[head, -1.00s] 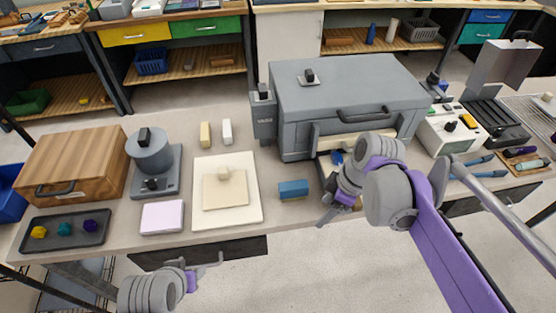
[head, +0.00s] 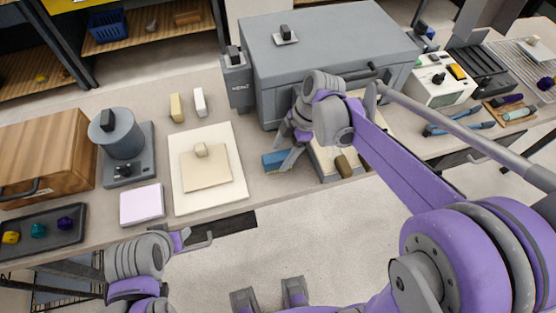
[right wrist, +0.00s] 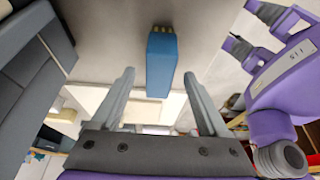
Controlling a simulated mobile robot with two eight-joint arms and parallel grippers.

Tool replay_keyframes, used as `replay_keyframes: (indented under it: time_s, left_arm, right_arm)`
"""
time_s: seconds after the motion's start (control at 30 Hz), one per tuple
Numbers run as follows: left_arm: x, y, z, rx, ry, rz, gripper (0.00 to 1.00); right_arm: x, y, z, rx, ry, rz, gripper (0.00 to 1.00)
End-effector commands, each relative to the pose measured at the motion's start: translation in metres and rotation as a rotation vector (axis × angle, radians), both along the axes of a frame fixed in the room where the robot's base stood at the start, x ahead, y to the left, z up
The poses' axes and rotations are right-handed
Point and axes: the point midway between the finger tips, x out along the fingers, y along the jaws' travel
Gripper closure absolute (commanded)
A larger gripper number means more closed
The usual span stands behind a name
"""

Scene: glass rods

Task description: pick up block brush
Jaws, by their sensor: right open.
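The block brush (head: 274,159) is a blue block lying on the table, right of the cream board. In the right wrist view the blue block (right wrist: 161,65) shows pale bristles at its far end. My right gripper (head: 288,153) is over the brush in the head view and partly covers it. In the right wrist view its two fingers (right wrist: 158,80) are apart, with the near end of the block between and just beyond the tips; nothing is gripped. My left gripper (head: 198,240) is in front of the table edge, away from the brush; its finger opening is unclear.
A large grey oven-like box (head: 335,55) stands behind the brush. A cream board (head: 208,210) with a smaller sheet lies to its left, and a pink-white pad (head: 141,205) farther left. A brown-handled item (head: 343,166) lies close on the right.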

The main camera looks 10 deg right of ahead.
Motion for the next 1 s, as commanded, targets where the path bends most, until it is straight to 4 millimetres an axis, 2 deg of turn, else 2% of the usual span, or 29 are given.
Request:
replay_keyframes:
  time_s: [0.1, 0.2, 0.47, 0.9, 1.0]
  left_arm:
    - [0.000, 0.000, -0.001, 0.000, 0.001, 0.000, 0.50]
    - [-0.001, 0.000, -0.002, 0.000, 0.001, 0.000, 0.50]
    - [-0.001, 0.000, -0.002, 0.000, 0.001, 0.000, 0.50]
    - [-0.001, 0.000, -0.002, 0.000, 0.001, 0.000, 0.50]
    - [-0.001, 0.000, -0.002, 0.000, 0.001, 0.000, 0.50]
  right_arm:
    - [0.000, 0.007, -0.018, 0.000, 0.001, 0.001, 0.22]
    - [0.000, 0.011, -0.027, 0.000, 0.001, 0.001, 0.22]
    - [0.000, 0.012, -0.029, 0.000, 0.000, 0.000, 0.22]
    - [0.000, 0.012, -0.029, 0.000, 0.000, 0.000, 1.00]
    - [0.000, 0.012, -0.029, 0.000, 0.000, -0.001, 1.00]
